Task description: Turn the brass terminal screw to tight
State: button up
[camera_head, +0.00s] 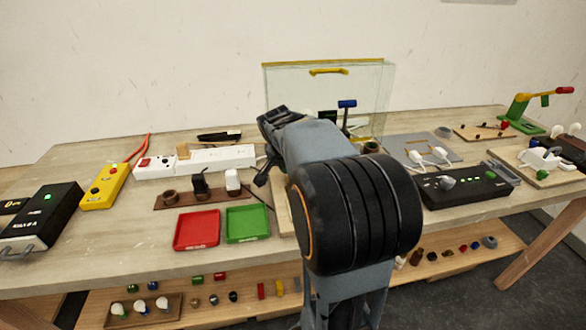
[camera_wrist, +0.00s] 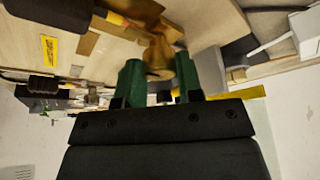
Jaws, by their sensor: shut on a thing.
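In the wrist view, the brass terminal screw (camera_wrist: 158,54) stands between the green fingertips of my gripper (camera_wrist: 158,76). My gripper is shut on the screw. A brass-coloured piece and a wooden board (camera_wrist: 208,22) show around the screw. In the head view my arm covers the screw and its surroundings, and the fingertips cannot be made out. How far the screw is turned cannot be told.
A clear panel with a yellow handle (camera_head: 328,71) stands behind my arm. Red (camera_head: 197,229) and green (camera_head: 247,223) trays lie left of it. A black box with knobs (camera_head: 464,187) sits to the right. A white power strip (camera_head: 215,158) lies behind the trays.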

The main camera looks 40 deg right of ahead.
jog(key=o, duration=0.9)
jog(key=p+v, duration=0.1)
jog(key=v, duration=1.2)
jog(key=shift+s+a+r+p, duration=0.1)
jog(key=shift+a+r+p, duration=0.05)
jog(key=shift+r+p, duration=0.2)
